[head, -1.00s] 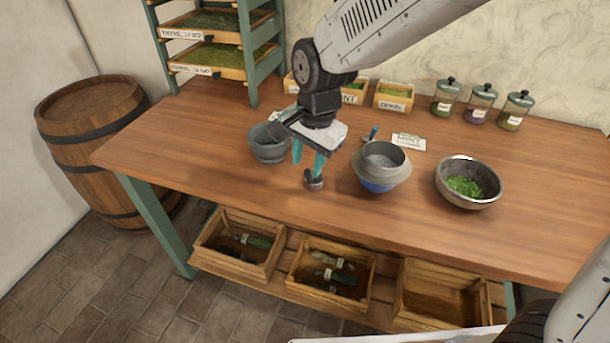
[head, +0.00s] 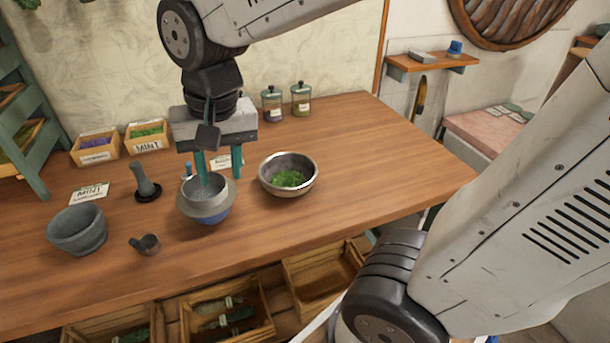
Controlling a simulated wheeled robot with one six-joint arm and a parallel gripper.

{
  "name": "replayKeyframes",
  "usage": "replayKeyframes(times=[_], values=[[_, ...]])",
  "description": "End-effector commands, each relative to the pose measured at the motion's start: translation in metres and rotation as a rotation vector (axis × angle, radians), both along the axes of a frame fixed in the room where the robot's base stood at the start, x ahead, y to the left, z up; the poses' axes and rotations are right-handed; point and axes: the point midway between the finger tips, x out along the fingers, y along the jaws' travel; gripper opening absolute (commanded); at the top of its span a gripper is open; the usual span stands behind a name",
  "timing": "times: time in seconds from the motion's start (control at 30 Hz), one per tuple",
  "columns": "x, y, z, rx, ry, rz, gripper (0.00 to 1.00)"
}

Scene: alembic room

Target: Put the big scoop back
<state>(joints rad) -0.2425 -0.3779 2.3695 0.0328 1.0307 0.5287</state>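A small dark grey scoop (head: 147,245) with a short handle lies on the wooden table near its front edge, right of the stone mortar (head: 77,232). Only this scoop shows clearly, and I cannot tell its size class. A blue-tipped tool (head: 187,169) shows partly behind the grey bowl. My gripper (head: 220,178) is over the grey bowl with a blue base (head: 206,211), well right of and behind the scoop. Its two teal fingers point down and stand apart, with nothing seen between them. The left fingertip overlaps the bowl's opening in the picture; contact is unclear.
A metal bowl of green herbs (head: 289,176) stands right of my gripper. A pestle (head: 145,182) stands upright on a dark base behind the scoop. Labelled boxes (head: 147,137) and lidded jars (head: 301,99) line the back. The table's right part is clear.

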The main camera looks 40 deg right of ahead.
Motion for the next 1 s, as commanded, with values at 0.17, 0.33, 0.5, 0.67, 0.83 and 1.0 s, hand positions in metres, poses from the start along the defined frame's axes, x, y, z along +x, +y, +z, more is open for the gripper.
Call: replayKeyframes(times=[0.17,0.33,0.5,0.67,0.83,1.0], values=[[-0.066,-0.055,0.010,-0.049,-0.019,0.151,0.36],[-0.106,-0.077,0.008,-0.082,-0.017,0.254,0.36],[-0.119,-0.082,0.005,-0.093,-0.013,0.292,0.36],[-0.119,-0.082,0.005,-0.093,-0.012,0.295,0.36],[-0.118,-0.082,0.006,-0.092,-0.013,0.295,0.36],[-0.118,-0.082,0.006,-0.092,-0.013,0.294,0.36]])
